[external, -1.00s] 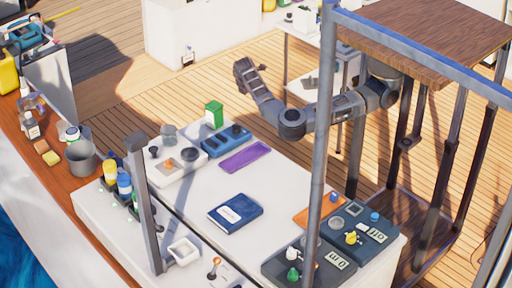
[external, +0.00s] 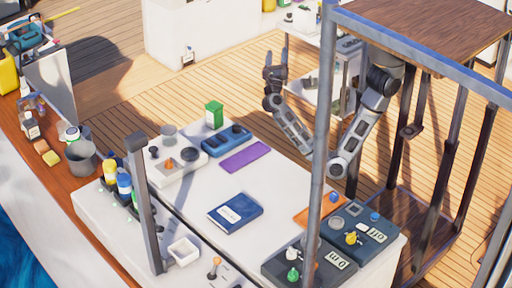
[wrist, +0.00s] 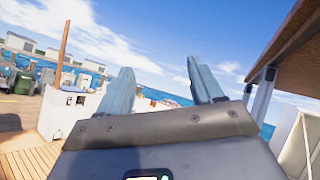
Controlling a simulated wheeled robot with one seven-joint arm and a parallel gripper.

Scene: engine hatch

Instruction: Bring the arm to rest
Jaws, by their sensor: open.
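My gripper (external: 275,62) is raised above the deck behind the white hatch top (external: 190,205). Its two fingers point upward and stand apart, with nothing between them. In the wrist view my gripper (wrist: 165,90) shows both fingers spread against sky and sea. My arm is folded: it drops from its mount under the wooden top to a low elbow, then rises to the gripper. The elbow is partly behind the grey post.
The hatch top holds a green box (external: 214,114), a blue device (external: 227,140), a purple tray (external: 246,157), a blue book (external: 235,212) and switch panels (external: 358,236). A grey post (external: 317,150) stands in front of my arm. Open deck (external: 225,85) lies behind the hatch.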

